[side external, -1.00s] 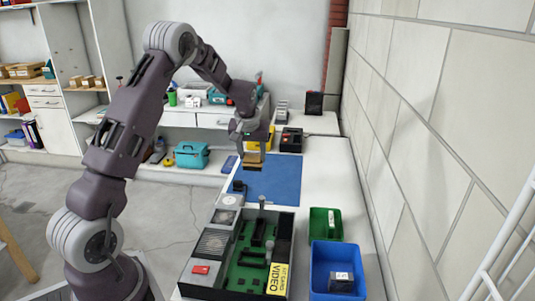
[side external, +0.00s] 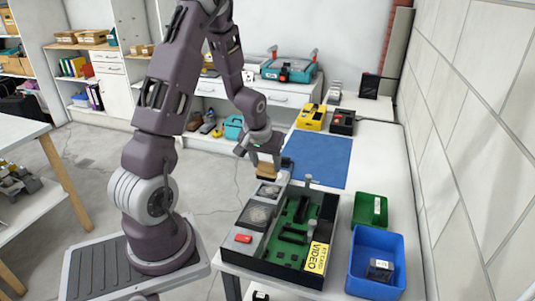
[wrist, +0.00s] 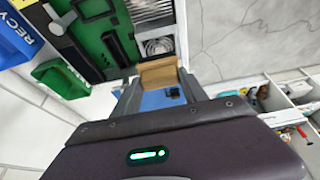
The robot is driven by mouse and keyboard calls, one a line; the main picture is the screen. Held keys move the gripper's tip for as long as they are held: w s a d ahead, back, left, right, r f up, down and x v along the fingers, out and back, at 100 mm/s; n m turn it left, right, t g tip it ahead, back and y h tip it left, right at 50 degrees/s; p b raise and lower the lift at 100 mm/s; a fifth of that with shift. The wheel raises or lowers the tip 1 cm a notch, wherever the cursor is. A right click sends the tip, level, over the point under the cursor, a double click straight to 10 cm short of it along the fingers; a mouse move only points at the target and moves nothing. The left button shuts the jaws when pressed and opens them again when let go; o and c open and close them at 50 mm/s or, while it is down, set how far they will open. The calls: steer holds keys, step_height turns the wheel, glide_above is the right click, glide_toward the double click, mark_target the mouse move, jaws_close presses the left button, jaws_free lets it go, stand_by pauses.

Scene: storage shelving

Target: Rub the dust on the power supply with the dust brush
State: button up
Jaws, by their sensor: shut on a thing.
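My gripper (side external: 265,160) is shut on the dust brush (side external: 266,171), a small tan block with a dark lower edge. It holds the brush just beyond the far left end of the open computer case (side external: 331,222). In the wrist view the brush (wrist: 158,72) sits between my fingers, close to the case edge. I cannot make out dust. The bristles are not clearly visible.
A blue mat (side external: 325,158) lies on the bench beyond the case. A green bin (side external: 370,208) and a blue bin (side external: 400,270) stand to its right. A thin upright post (side external: 308,182) rises at the case's far edge. Yellow and black boxes stand farther back.

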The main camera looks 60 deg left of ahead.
mark_target(262, 178)
steer(key=shift+f, duration=3.3)
steer(key=shift+w+a+f, duration=0.3)
steer(key=shift+f, duration=0.3)
steer(key=shift+w+a, duration=2.15)
steer(key=shift+s+d+r, duration=0.15)
steer(key=shift+s+d, duration=2.1)
steer(key=shift+d, duration=0.05)
steer(key=shift+s+d, duration=0.1)
steer(key=shift+s, duration=0.2)
steer(key=shift+s+a, duration=0.25)
steer(key=shift+a, duration=0.1)
steer(key=shift+w+a, duration=0.5)
steer(key=shift+w, duration=0.1)
steer(key=shift+w+a+f, duration=0.2)
steer(key=shift+w+a, duration=1.65)
steer(key=shift+a, duration=0.05)
steer(key=shift+s+d+r, duration=0.2)
steer(key=shift+s+d, duration=1.8)
steer(key=shift+d, duration=0.05)
steer(key=shift+s+d+r, duration=0.15)
steer(key=shift+s+d, duration=0.3)
steer(key=shift+r, duration=3.65)
